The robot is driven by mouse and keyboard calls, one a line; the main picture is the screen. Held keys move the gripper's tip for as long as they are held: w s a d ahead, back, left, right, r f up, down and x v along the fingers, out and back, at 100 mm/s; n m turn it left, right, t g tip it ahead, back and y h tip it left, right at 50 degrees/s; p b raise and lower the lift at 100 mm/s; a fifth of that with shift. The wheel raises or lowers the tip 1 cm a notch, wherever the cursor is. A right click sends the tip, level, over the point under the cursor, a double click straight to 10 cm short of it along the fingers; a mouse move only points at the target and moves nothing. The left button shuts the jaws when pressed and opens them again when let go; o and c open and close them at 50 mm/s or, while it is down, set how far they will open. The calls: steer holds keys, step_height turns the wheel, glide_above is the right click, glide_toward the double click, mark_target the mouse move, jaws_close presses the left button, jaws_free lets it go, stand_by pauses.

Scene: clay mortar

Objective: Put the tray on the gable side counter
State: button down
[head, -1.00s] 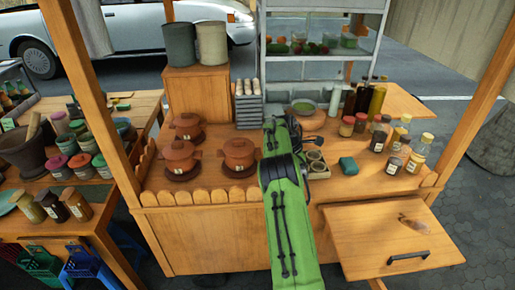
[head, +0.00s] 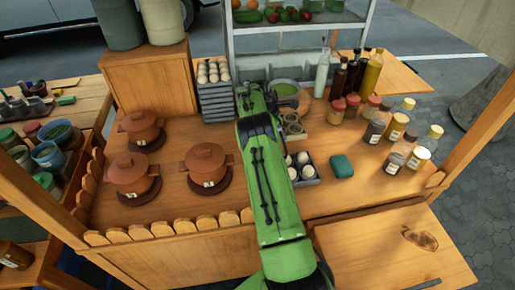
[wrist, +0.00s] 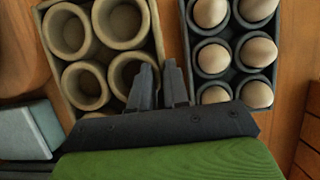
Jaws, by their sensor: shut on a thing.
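A tan tray of round cups (head: 293,124) is on the stall's wooden counter, partly hidden by my arm. In the wrist view the tan tray (wrist: 155,22) fills the upper left. My gripper (wrist: 160,72) is shut on its wall at the lower right corner; the exact contact is hard to see. I cannot tell whether the tray is lifted. A grey tray of eggs (wrist: 187,55) lies close beside it on the right; in the head view the egg tray (head: 314,181) is nearer me. Which surface is the gable side counter is not clear.
Three lidded clay pots (head: 207,166) stand left of my arm. A teal block (head: 342,166) and several bottles and jars (head: 372,72) stand right. A stack of grey egg trays (head: 216,98) is behind. A wooden board (head: 385,255) at the front right is largely bare.

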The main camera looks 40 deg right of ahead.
step_height(320, 180, down, 6)
steer(key=shift+d+r, duration=0.1)
steer(key=shift+f+b, duration=0.2)
steer(key=shift+b, duration=0.15)
steer(key=c, duration=1.1)
jaws_free()
